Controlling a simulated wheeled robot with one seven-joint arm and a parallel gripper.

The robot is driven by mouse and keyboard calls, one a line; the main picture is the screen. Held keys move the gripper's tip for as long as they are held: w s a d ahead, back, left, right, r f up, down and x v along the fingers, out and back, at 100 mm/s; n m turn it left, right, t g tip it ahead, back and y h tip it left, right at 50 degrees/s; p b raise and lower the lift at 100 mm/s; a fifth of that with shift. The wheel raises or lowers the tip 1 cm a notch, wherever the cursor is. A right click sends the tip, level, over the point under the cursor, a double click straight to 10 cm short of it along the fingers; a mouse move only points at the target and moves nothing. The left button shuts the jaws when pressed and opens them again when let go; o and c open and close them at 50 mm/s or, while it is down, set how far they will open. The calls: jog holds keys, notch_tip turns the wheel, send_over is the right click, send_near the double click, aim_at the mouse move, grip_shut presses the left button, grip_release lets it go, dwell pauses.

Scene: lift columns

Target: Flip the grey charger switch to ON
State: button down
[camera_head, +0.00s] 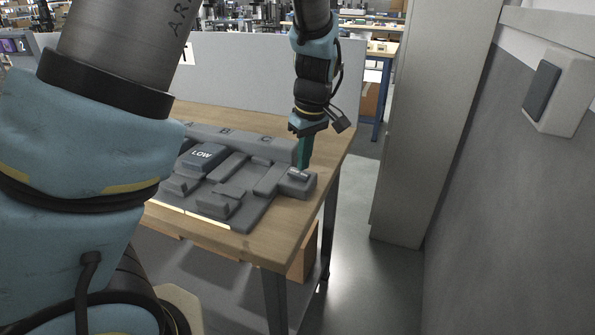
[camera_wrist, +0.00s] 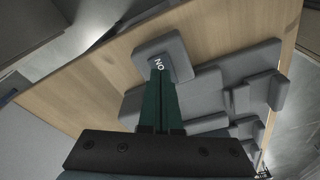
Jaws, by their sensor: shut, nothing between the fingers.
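The grey charger (camera_head: 240,216) lies on a wooden table, with letters such as B and C along its back and a block marked LOW (camera_head: 201,155). At its right end is a small grey switch block (camera_head: 306,186). In the wrist view this block (camera_wrist: 178,48) shows the word ON on its face. My gripper (camera_head: 303,167) points down over the block, its green fingers together and empty. In the wrist view the fingertips (camera_wrist: 160,73) sit right at the ON lettering. I cannot tell whether they touch it. The fingers hide part of the block.
The wooden table (camera_head: 282,236) has a bare strip in front and at the right of the charger. A grey partition (camera_head: 240,75) stands behind it. A pillar (camera_head: 430,120) and a wall with a switch box (camera_head: 565,95) stand to the right, beyond open floor.

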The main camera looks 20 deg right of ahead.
aim_at(304, 175)
notch_tip(304, 175, up, 6)
jog(key=p, duration=0.5)
jog(key=shift+f, duration=0.1)
jog(key=s+a+r+m, duration=0.1)
jog(key=s+a+m, duration=0.1)
jog(key=a, duration=1.3)
jog(key=s+a+r+m, duration=0.1)
jog(key=a+m, duration=0.1)
jog(key=a, duration=1.3)
jog(key=shift+s+a+r+m+h, duration=0.15)
jog(key=shift+s+m+h, duration=0.15)
jog(key=shift+s+h, duration=0.1)
